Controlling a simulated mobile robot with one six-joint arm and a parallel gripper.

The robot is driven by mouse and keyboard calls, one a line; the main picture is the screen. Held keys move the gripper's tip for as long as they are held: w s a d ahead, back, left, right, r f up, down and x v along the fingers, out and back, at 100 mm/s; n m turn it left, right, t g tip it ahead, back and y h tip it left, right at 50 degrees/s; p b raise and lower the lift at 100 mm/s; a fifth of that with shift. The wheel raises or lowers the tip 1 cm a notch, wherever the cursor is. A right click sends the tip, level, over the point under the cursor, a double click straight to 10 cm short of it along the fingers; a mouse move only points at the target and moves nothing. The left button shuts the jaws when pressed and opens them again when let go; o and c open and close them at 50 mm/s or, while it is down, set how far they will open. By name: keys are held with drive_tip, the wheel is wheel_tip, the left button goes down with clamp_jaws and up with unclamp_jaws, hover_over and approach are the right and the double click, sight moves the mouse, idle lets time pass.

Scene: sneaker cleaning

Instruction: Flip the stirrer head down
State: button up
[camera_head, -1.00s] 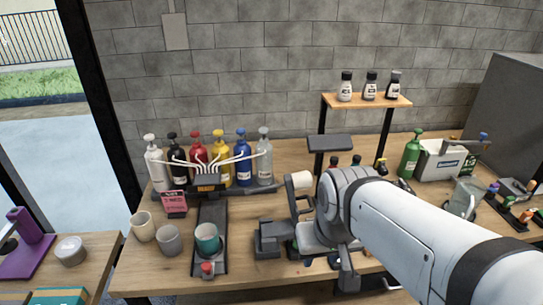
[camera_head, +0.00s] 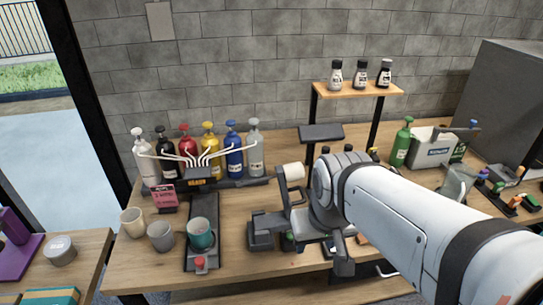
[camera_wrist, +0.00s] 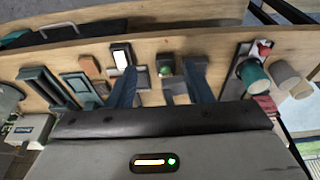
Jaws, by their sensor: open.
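What appears to be the stirrer is a dark machine with a base (camera_head: 262,232) on the wooden bench. Its raised arm carries a white cylinder (camera_head: 293,172), standing up above the base. My gripper (camera_head: 318,225) is just right of this machine, low over the bench. In the head view, my own arm partly hides it, and I cannot tell whether it touches the machine. In the wrist view, its two blue-grey fingers (camera_wrist: 163,92) are apart, with no object seen held between them. The stirrer head is not clearly made out in the wrist view.
A teal cup (camera_head: 200,236) stands on a dark stand with a red button (camera_head: 199,263), left of the machine. Beige (camera_head: 132,222) and grey (camera_head: 160,237) cups are farther left. A black flat-topped post (camera_head: 321,132) rises behind. Coloured pump bottles (camera_head: 208,148) line the back.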

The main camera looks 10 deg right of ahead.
drive_tip(key=shift+w+d+r, duration=0.1)
drive_tip(key=shift+w+r, duration=0.1)
drive_tip(key=shift+w, duration=0.05)
drive_tip(key=c, duration=0.3)
drive_tip(key=w+d+r+m, duration=0.1)
drive_tip(key=w+m, duration=0.2)
drive_tip(key=w+d+r+m+g+p, duration=0.1)
drive_tip(key=w+m, duration=0.1)
drive_tip(key=w, duration=0.1)
drive_tip(key=w+d+r+m, duration=0.1)
drive_tip(key=w+m, duration=0.2)
drive_tip(key=shift+w+d+r+m, duration=0.15)
drive_tip(key=shift+w+m, duration=0.15)
drive_tip(key=shift+w, duration=0.1)
clamp_jaws()
drive_tip(key=w+d+m+g+p, duration=0.1)
drive_tip(key=w+d+m, duration=0.5)
drive_tip(key=w+m, duration=0.3)
drive_tip(key=shift+w+f+g+y, duration=0.3)
drive_tip(key=shift+w+g+y, duration=0.1)
drive_tip(key=shift+w, duration=0.25)
